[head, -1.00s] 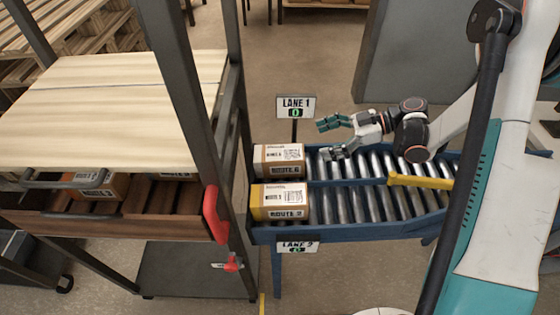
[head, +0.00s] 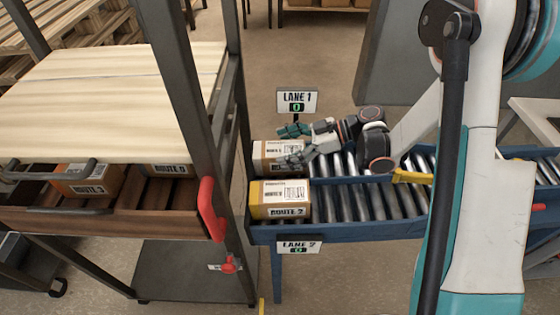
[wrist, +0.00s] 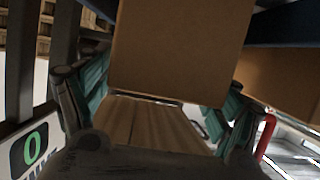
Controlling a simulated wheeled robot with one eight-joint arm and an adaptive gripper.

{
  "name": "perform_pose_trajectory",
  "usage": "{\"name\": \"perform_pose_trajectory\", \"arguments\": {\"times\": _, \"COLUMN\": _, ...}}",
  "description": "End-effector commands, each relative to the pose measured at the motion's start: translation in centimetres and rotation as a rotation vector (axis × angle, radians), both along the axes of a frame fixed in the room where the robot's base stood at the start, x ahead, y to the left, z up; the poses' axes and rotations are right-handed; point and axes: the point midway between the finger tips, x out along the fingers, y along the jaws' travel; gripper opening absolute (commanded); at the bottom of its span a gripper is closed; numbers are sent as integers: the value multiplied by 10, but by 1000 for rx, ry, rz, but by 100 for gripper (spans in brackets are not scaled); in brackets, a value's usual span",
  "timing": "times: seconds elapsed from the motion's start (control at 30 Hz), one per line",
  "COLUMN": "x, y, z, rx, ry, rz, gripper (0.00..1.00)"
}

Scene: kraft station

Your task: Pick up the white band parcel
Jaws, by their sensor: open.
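The white band parcel (head: 264,157) is a brown box with a pale band at its lower front. It sits at the left end of the upper roller lane, partly hidden by my gripper. My gripper (head: 287,146) is open, its teal fingers reaching over the parcel's right part from the right. In the wrist view, a plain brown box (wrist: 180,45), which appears to be this parcel, fills the upper middle between the open fingers (wrist: 165,100). I cannot tell if the fingers touch it.
A yellow-banded parcel (head: 280,198) sits close by in the lower lane. The blue conveyor's rollers (head: 365,203) are bare to the right. Lane signs (head: 297,101) stand at both sides. A dark rack post and red handle (head: 211,208) are left.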

Motion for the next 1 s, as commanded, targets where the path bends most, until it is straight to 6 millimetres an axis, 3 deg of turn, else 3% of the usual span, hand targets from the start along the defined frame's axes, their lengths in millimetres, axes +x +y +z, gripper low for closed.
{"name": "perform_pose_trajectory", "arguments": {"times": 0.1, "x": 0, "y": 11, "z": -6, "rx": 0, "ry": 0, "rz": 0, "gripper": 83}}
{"name": "perform_pose_trajectory", "arguments": {"times": 0.3, "x": 1, "y": 11, "z": -4, "rx": 0, "ry": 0, "rz": -1, "gripper": 83}}
{"name": "perform_pose_trajectory", "arguments": {"times": 0.53, "x": 1, "y": 11, "z": -5, "rx": 0, "ry": 0, "rz": -1, "gripper": 33}}
{"name": "perform_pose_trajectory", "arguments": {"times": 0.57, "x": 1, "y": 11, "z": -5, "rx": 0, "ry": 0, "rz": -1, "gripper": 30}}
{"name": "perform_pose_trajectory", "arguments": {"times": 1.0, "x": 1, "y": 11, "z": 2, "rx": 1, "ry": 0, "rz": -1, "gripper": 30}}
